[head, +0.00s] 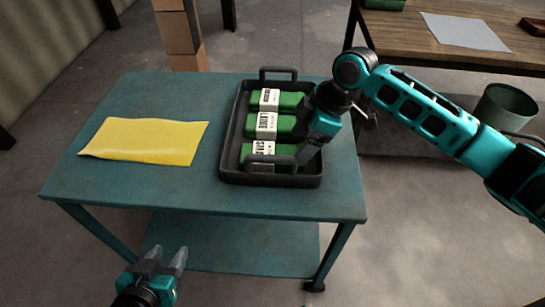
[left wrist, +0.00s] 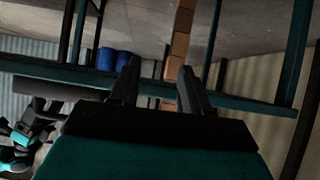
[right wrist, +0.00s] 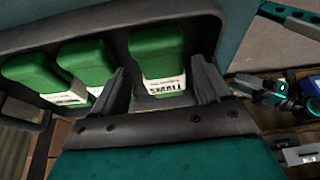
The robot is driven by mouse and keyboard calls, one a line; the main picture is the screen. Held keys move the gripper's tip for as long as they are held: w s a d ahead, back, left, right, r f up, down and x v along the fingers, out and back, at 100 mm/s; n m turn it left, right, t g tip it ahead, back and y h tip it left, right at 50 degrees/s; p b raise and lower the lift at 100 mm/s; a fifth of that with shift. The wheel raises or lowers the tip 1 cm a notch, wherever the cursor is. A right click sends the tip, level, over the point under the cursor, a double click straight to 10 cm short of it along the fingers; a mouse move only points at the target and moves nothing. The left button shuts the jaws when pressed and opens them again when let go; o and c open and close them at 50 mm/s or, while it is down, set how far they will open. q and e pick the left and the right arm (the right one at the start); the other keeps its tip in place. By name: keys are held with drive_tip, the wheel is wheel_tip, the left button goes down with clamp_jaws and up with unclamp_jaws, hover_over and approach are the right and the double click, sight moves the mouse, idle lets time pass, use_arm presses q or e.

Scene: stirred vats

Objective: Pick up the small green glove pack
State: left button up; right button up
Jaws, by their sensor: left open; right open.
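The small green glove pack (head: 284,151) lies at the near end of a dark tray (head: 227,168), its white label partly readable in the head view. In the right wrist view the pack (right wrist: 157,45) shows a label reading "SMALL" and appears between my fingertips. My right gripper (head: 310,152) is open over the tray's right side, by the pack's right end; whether it touches the pack I cannot tell. My left gripper (head: 165,260) is open and empty in front of the table. In the left wrist view its fingers (left wrist: 158,88) are apart with nothing between them.
Two similar green packs, a middle one (head: 287,124) and a far one (head: 290,100), share the tray. The tray has raised handles at both ends. A yellow cloth (head: 145,141) lies on the blue-green table (head: 95,190). A wooden table (head: 405,38) stands behind, right.

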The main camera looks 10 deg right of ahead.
sight(293, 152)
drive_tip(key=x, duration=0.3)
drive_tip(key=shift+w+a+f+b, duration=0.1)
drive_tip(key=shift+f+b, duration=0.2)
drive_tip(key=shift+b, duration=0.05)
drive_tip(key=shift+r, duration=0.1)
drive_tip(key=c, duration=0.7)
